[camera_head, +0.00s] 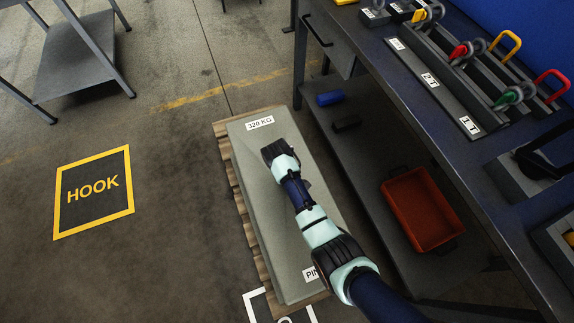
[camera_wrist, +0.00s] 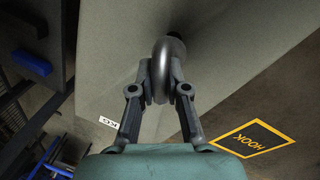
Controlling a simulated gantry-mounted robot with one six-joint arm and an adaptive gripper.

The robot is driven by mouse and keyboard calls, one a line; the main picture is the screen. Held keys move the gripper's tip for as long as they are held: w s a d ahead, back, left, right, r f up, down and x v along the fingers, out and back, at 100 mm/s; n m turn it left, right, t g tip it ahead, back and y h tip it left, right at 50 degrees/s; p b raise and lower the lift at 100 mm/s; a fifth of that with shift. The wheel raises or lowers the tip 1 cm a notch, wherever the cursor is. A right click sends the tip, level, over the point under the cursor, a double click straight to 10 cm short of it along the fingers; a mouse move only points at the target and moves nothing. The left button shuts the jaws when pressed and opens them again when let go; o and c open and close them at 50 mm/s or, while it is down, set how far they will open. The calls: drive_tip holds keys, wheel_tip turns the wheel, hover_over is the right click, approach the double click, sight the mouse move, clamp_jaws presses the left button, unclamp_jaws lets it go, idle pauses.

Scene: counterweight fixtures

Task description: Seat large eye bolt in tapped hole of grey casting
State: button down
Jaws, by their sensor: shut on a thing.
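The grey casting (camera_head: 262,203) lies on a wooden pallet, with a "320 KG" label at its far end and a partly hidden "PIN" label at its near end. It also fills much of the wrist view (camera_wrist: 240,35). My gripper (camera_head: 272,153) is over the casting's far half. In the wrist view my gripper (camera_wrist: 161,72) is shut on the grey ring of the large eye bolt (camera_wrist: 162,55). A dark round spot lies just beyond the ring at the casting's face. The shank is hidden, so I cannot tell how deep it sits. My arm hides the bolt in the head view.
A dark bench (camera_head: 395,75) at right carries racks of coloured eye bolts and shackles labelled by tonnage. A yellow-framed HOOK marking (camera_head: 93,190) is on open floor at left.

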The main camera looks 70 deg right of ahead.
drive_tip(key=shift+f+b, duration=1.05)
drive_tip(key=shift+f, duration=0.75)
drive_tip(key=c, duration=1.1)
unclamp_jaws()
drive_tip(key=r, duration=0.4)
drive_tip(key=a+r, duration=0.1)
drive_tip(key=r, duration=0.3)
drive_tip(key=a+r, duration=0.1)
drive_tip(key=r, duration=0.2)
drive_tip(key=shift+w+r, duration=0.35)
drive_tip(key=shift+r, duration=0.05)
